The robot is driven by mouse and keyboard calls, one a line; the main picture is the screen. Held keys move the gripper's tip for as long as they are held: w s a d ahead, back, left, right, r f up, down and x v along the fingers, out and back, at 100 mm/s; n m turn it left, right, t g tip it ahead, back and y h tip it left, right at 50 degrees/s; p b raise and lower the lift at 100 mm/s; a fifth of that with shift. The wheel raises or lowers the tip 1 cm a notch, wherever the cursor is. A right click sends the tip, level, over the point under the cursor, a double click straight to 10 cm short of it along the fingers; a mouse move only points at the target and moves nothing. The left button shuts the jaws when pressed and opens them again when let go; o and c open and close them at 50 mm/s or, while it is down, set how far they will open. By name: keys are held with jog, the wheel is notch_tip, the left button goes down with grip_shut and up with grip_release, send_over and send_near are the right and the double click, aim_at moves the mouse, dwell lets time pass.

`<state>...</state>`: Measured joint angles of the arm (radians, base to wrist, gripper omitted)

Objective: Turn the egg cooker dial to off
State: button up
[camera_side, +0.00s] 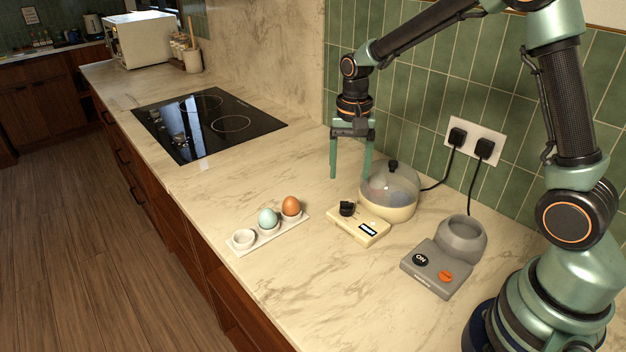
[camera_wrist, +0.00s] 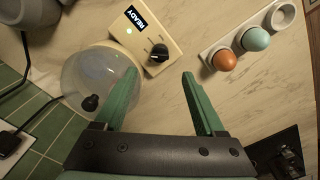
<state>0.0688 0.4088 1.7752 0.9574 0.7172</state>
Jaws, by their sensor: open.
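The egg cooker (camera_side: 388,205) has a cream base, a domed clear lid with a black knob, and a cream control box in front. Its black dial (camera_side: 347,209) stands on the left part of the box, beside a small dark display (camera_side: 368,230). In the wrist view the dial (camera_wrist: 158,53) lies ahead of and between the fingers, and the display reads READY (camera_wrist: 137,18). My gripper (camera_side: 350,178) is open and empty, pointing down above the counter behind the dial. The wrist view shows its two green fingers (camera_wrist: 156,85) apart, touching nothing. The dial's setting cannot be read.
A grey appliance (camera_side: 437,270) with ON and orange buttons stands right of the cooker. A white egg tray (camera_side: 260,239) holds a blue egg (camera_side: 268,217) and a brown egg (camera_side: 291,205). A black hob (camera_side: 210,122) lies farther back. Two plugs (camera_side: 470,142) sit in the wall.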

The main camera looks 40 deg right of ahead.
aim_at(347, 202)
notch_tip(347, 202, down, 9)
jog(key=shift+f, duration=0.15)
dwell(0.4)
grip_shut()
